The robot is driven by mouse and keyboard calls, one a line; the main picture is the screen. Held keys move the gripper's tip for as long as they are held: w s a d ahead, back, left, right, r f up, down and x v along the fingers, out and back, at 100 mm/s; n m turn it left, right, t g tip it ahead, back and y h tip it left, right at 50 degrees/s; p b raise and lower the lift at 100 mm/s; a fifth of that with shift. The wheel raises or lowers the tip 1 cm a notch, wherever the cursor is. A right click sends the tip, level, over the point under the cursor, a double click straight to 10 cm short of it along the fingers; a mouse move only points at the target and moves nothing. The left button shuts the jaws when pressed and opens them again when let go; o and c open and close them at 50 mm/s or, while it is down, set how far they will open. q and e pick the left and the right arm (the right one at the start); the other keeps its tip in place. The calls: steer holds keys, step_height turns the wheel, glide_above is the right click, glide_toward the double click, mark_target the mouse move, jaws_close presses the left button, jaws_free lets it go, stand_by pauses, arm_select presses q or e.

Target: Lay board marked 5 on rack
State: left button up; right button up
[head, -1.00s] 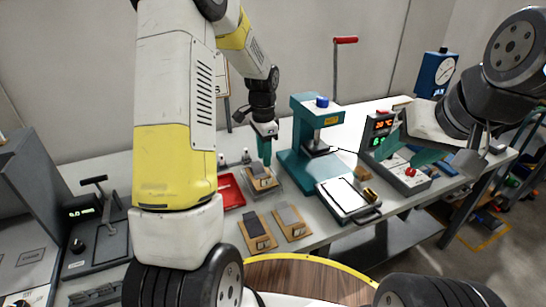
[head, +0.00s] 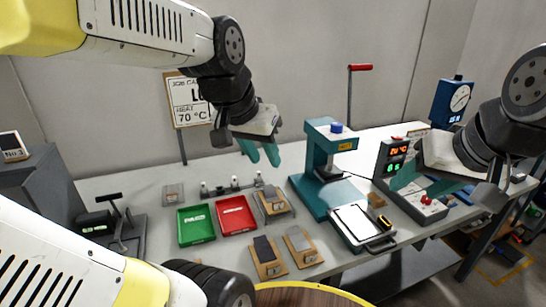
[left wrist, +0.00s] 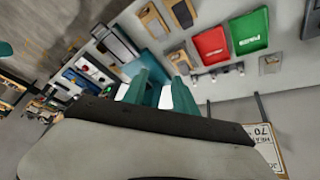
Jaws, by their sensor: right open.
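A small wooden board with a grey pad (head: 272,201) lies on a low metal rack (head: 287,215) behind the front boards. Two more boards, one with a dark pad (head: 266,257) and one with a lighter grey pad (head: 300,246), lie side by side at the table's front. The numbers on the boards are too small to read. My left gripper (head: 260,154) is open and empty, raised above and behind the rack; its spread fingers show in the left wrist view (left wrist: 164,95). My right gripper (head: 422,180) is open, over the controller side of the table at right.
A green tray (head: 196,225) and a red tray (head: 236,216) stand left of the rack. A teal press (head: 322,165) stands to its right, with a white-topped plate (head: 357,224) in front. A controller box (head: 393,156) and a clamp device (head: 122,225) stand further out.

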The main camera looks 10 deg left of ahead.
arm_select(q)
steer(key=shift+s+d+r+n+t, duration=0.15)
steer(key=shift+s+n+t, duration=0.2)
steer(key=shift+s, duration=0.6)
steer(key=shift+s+d+n+t, duration=0.15)
steer(key=shift+s+n, duration=0.3)
steer(key=shift+s, duration=0.5)
